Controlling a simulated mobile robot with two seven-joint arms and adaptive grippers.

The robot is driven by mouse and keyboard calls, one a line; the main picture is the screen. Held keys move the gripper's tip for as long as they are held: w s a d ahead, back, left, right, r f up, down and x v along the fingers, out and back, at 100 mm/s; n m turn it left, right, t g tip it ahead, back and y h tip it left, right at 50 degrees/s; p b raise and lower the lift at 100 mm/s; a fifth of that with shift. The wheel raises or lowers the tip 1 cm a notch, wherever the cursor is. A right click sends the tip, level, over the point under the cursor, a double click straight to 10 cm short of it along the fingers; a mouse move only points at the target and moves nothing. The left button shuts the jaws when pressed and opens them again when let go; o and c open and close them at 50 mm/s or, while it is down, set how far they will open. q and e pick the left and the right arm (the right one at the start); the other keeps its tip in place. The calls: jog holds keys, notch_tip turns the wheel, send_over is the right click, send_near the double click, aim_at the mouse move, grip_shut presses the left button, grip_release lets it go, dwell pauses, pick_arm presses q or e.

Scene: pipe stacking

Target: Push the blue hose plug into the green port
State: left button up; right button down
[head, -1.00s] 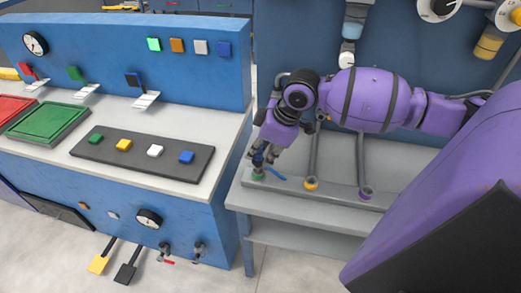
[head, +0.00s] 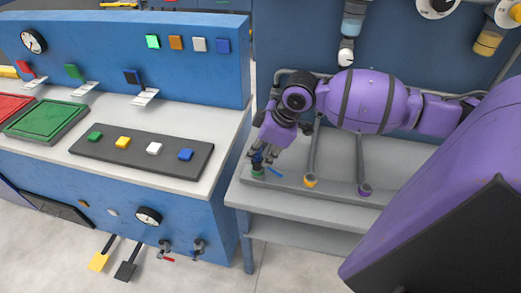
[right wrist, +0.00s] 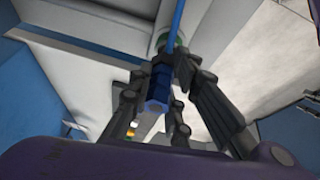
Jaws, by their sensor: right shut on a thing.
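My right gripper (head: 258,156) points down at the left end of the grey bench. It is shut on the blue hose plug (right wrist: 157,88), which sits between its dark fingers in the right wrist view. The blue hose (right wrist: 176,22) runs up from the plug there, and a short piece of it shows to the right of the fingers in the head view (head: 274,171). The green port (head: 257,174) is right below the fingertips. Fingers hide the plug's tip, so I cannot tell whether it is inside the port. My left gripper is out of view.
A blue console (head: 120,65) with a button panel (head: 140,155) is on the left. The bench front is clear.

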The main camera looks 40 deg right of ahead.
jog(key=shift+f, duration=0.8)
dwell(0.4)
jog(key=shift+f, duration=0.2)
jog(key=c, duration=1.5)
grip_release()
jog(key=shift+c, duration=0.2)
jog(key=shift+r, duration=0.1)
jog(key=v, duration=1.2)
